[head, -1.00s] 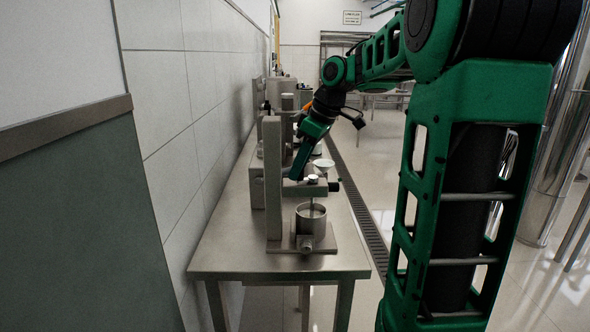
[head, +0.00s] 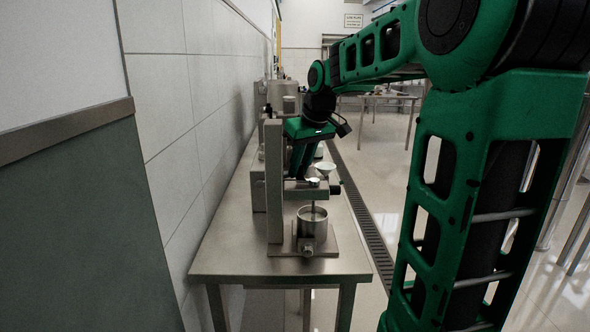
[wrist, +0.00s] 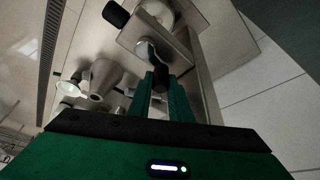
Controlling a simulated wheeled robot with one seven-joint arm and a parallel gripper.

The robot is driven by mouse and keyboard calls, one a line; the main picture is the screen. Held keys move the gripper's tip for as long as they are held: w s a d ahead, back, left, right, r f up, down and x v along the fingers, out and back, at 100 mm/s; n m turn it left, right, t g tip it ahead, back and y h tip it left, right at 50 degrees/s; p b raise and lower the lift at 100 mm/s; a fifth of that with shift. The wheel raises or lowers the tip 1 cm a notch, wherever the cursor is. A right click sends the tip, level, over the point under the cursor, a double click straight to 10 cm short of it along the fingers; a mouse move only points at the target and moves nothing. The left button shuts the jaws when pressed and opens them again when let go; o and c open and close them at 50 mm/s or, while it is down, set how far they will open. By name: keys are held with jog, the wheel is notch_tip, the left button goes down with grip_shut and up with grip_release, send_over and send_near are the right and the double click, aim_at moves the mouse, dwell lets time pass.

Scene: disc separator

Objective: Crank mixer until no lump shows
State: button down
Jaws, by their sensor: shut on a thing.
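The mixer is a metal stand with an upright post (head: 274,180) and a horizontal arm over a steel pot (head: 312,224). A thin shaft runs from the arm down into the pot. The pot's inside looks grey, and I cannot tell whether a lump shows. My gripper (wrist: 161,92) is shut on the black crank handle (wrist: 160,77), which sits between its green fingers in the wrist view. In the head view my gripper (head: 298,172) is just behind the mixer arm, and the handle is hidden there.
The mixer stands on the near end of a long steel table (head: 230,262) along a tiled wall (head: 175,110). A white funnel-like dish (head: 325,166) and other metal devices stand farther back. A floor drain (head: 370,230) runs along the table's right side.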

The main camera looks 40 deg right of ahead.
dwell(0.4)
jog(key=c, duration=1.6)
grip_release()
jog(key=v, duration=1)
jog(key=shift+s+a+r, duration=0.1)
jog(key=shift+s+r, duration=0.05)
jog(key=shift+r, duration=0.15)
